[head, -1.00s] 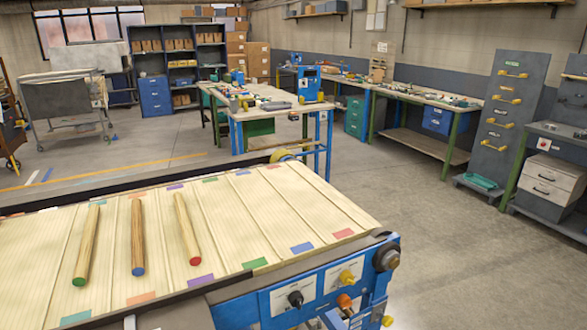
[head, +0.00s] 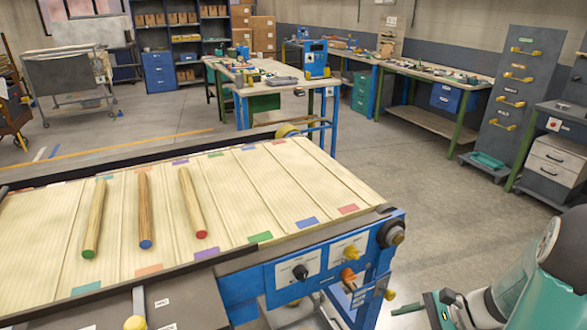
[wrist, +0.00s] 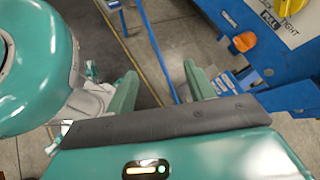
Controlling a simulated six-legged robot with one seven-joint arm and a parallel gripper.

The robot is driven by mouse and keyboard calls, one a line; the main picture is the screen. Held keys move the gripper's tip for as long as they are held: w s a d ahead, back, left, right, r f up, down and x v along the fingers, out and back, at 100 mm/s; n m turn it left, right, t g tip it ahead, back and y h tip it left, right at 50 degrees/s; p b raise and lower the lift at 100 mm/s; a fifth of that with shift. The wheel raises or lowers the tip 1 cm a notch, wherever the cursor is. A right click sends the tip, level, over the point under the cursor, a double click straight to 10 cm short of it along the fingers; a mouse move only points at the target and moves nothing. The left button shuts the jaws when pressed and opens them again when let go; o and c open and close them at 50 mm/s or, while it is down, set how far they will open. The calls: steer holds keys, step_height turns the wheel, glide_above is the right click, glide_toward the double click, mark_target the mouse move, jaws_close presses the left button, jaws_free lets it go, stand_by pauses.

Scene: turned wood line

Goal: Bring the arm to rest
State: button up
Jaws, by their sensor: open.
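My gripper (wrist: 160,72) shows in the wrist view with its two green fingers spread apart and nothing between them. Floor and a blue leg show beyond the fingers, and the blue machine frame (wrist: 225,20) with its orange and yellow knobs is close on the right. In the head view, part of my teal arm (head: 540,285) is at the lower right, to the right of the conveyor and apart from it. Three turned rods lie on the cream conveyor belt (head: 300,180): one with a green end (head: 94,220), one with a blue end (head: 145,210) and one with a red end (head: 192,203).
A control panel (head: 320,265) with knobs juts from the conveyor's near right side, close to my arm. A workbench (head: 265,78) stands behind the belt. A grey cabinet with drawers (head: 555,160) stands at the right. The floor (head: 400,180) between them is clear.

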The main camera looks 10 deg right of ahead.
steer(key=s+a+r+n+t+h, duration=0.1)
steer(key=s+a+r+n+h, duration=0.2)
steer(key=a+r+n+h, duration=0.2)
steer(key=s+a+r+n+h, duration=0.3)
steer(key=a+r+n+h, duration=0.2)
steer(key=a+r+n, duration=0.3)
step_height(320, 180, up, 5)
steer(key=n, duration=0.3)
steer(key=shift+a+n+t, duration=0.3)
steer(key=shift+n+t, duration=0.1)
steer(key=shift+s+a+r+h, duration=0.1)
steer(key=shift+s+r+h, duration=0.1)
steer(key=shift+r+h, duration=0.1)
steer(key=shift+c, duration=0.3)
steer(key=shift+n+t, duration=0.3)
steer(key=c, duration=0.3)
steer(key=shift+s, duration=0.1)
